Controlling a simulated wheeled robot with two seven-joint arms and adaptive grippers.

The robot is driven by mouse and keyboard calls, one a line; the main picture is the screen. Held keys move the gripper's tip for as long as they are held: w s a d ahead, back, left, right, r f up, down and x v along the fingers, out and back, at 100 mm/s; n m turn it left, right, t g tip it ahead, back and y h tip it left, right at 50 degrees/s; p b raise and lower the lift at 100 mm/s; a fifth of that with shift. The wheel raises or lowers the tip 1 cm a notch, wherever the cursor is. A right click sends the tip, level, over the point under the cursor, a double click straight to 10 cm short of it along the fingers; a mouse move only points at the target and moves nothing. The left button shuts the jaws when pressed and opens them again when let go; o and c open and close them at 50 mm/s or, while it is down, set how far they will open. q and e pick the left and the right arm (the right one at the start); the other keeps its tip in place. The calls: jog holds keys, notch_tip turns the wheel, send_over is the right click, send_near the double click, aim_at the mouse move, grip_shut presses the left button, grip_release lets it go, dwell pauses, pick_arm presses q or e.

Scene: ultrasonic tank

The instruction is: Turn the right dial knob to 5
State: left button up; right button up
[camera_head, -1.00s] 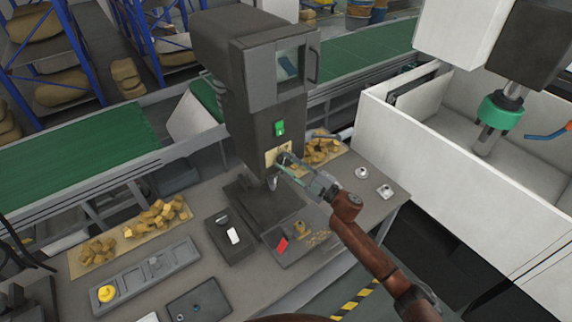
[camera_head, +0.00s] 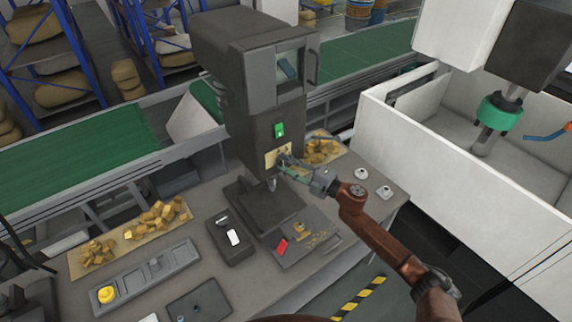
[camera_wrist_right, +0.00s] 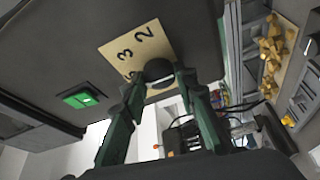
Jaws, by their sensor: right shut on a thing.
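The dial plate (camera_head: 270,158) is a pale yellow panel on the front of the dark machine. In the right wrist view the plate (camera_wrist_right: 128,48) shows the numbers 2 and 3, and another number partly hidden at its edge. The dark round dial knob (camera_wrist_right: 158,70) sits on the plate. My right gripper (camera_head: 284,162) reaches it from the front right. In the wrist view its fingers (camera_wrist_right: 160,84) stand on both sides of the knob and are shut on it. The knob's pointer cannot be made out. My left gripper is out of view.
A green switch (camera_head: 280,130) sits just above the plate. The dark machine (camera_head: 250,60) stands on the grey workbench (camera_head: 335,265). Two small white round parts (camera_head: 361,173) lie right of my gripper. A white tank (camera_head: 470,190) stands at the right, and yellow pieces (camera_head: 320,150) lie behind the gripper.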

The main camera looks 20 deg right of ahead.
jog(key=o, duration=1.1)
jog(key=shift+o, duration=0.2)
jog(key=shift+s+d, duration=0.2)
jog(key=v, duration=1.1)
jog(key=shift+s+d, duration=0.2)
jog(key=shift+f, duration=0.1)
